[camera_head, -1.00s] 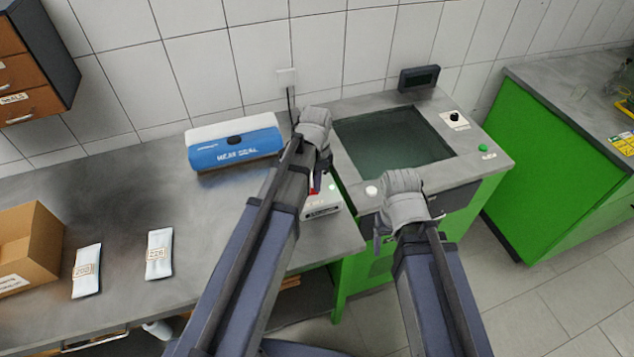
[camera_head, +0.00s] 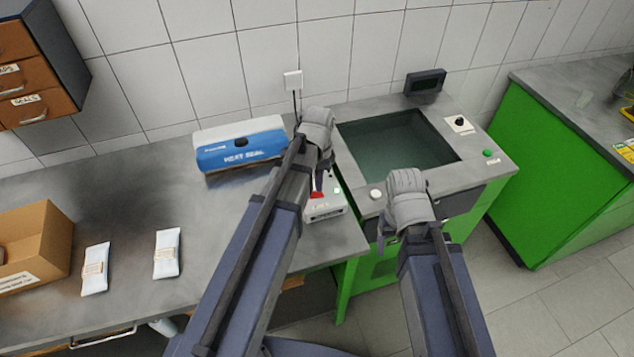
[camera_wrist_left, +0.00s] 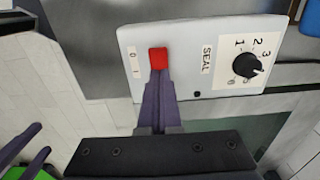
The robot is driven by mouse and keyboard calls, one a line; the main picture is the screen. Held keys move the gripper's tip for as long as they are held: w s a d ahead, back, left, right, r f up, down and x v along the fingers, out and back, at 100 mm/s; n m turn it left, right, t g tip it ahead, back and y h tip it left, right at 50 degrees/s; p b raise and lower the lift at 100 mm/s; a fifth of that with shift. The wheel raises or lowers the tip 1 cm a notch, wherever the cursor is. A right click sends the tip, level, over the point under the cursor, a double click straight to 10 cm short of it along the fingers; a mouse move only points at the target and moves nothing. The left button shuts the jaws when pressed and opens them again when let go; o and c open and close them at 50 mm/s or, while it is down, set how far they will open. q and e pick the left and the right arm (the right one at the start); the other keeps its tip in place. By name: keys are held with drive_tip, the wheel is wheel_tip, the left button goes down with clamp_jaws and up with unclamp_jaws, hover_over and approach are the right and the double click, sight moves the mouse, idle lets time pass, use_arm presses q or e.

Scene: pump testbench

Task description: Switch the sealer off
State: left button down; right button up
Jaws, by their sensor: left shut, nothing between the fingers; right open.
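The heat sealer, a blue and white unit lettered HEAT SEAL (camera_head: 240,152), sits at the back of the grey bench. A white control box (camera_head: 325,211) stands at the bench's right end; in the left wrist view the box (camera_wrist_left: 120,40) shows a red switch (camera_wrist_left: 158,56) marked 0 and 1, a SEAL label and a black dial (camera_wrist_left: 246,66). My right gripper (camera_head: 383,236) is open and empty near the green cabinet's front.
A green cabinet with a dark recessed basin (camera_head: 395,140) stands right of the bench, with a black knob (camera_head: 460,122) and green button (camera_head: 488,153). Two white packets (camera_head: 167,254) and an open cardboard box (camera_head: 35,245) are at left. The middle of the bench is clear.

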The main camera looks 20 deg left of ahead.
wheel_tip(320, 180, up, 12)
drive_tip(key=p, duration=1.1)
drive_tip(key=shift+a+r+p, duration=0.15)
drive_tip(key=shift+a+p, duration=0.1)
drive_tip(key=shift+p, duration=0.05)
